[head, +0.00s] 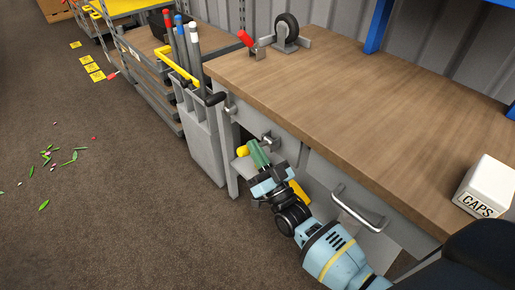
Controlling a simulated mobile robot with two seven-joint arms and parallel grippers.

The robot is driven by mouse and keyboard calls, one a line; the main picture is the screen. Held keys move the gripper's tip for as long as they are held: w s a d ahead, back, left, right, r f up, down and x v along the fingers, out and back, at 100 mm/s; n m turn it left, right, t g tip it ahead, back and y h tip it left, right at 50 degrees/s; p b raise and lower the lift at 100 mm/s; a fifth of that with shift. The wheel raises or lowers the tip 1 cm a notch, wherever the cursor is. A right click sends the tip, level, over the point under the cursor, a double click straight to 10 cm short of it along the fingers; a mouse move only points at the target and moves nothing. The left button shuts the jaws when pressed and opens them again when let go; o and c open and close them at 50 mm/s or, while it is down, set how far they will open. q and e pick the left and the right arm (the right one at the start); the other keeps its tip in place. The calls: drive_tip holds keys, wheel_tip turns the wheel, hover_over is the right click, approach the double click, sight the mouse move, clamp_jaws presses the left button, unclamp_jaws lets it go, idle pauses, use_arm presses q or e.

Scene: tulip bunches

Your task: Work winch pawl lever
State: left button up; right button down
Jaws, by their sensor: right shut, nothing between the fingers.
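A small red-handled lever (246,38) stands tilted at the far left corner of the wooden workbench (370,100). Beside it is a black wheel (286,27) in a grey bracket; I cannot tell whether these form the winch and pawl. My right gripper (258,154) is shut and empty, its greenish fingers close to the bench's front, below the top and well apart from the red lever. A yellow part (299,193) shows beside the gripper, and a yellow end (242,151) shows past its fingers; whether they join is hidden. My left gripper is out of view.
A grey knob (270,139) and a metal drawer handle (358,208) stick out of the bench front. A white CAPS box (488,187) sits at the right. A grey bin (204,137) holds several poles. Petals and leaves litter the open floor at left.

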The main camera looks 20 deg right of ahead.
use_arm(q)
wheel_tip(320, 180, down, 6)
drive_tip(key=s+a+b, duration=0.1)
drive_tip(key=b, duration=0.4)
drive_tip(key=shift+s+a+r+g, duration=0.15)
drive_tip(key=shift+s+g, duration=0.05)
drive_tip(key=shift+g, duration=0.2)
use_arm(e)
wheel_tip(320, 180, down, 6)
drive_tip(key=n+g+y, duration=0.4)
drive_tip(key=n+y, duration=0.5)
drive_tip(key=n, duration=0.6)
drive_tip(key=shift+a+f+g, duration=0.2)
drive_tip(key=shift+g, duration=0.2)
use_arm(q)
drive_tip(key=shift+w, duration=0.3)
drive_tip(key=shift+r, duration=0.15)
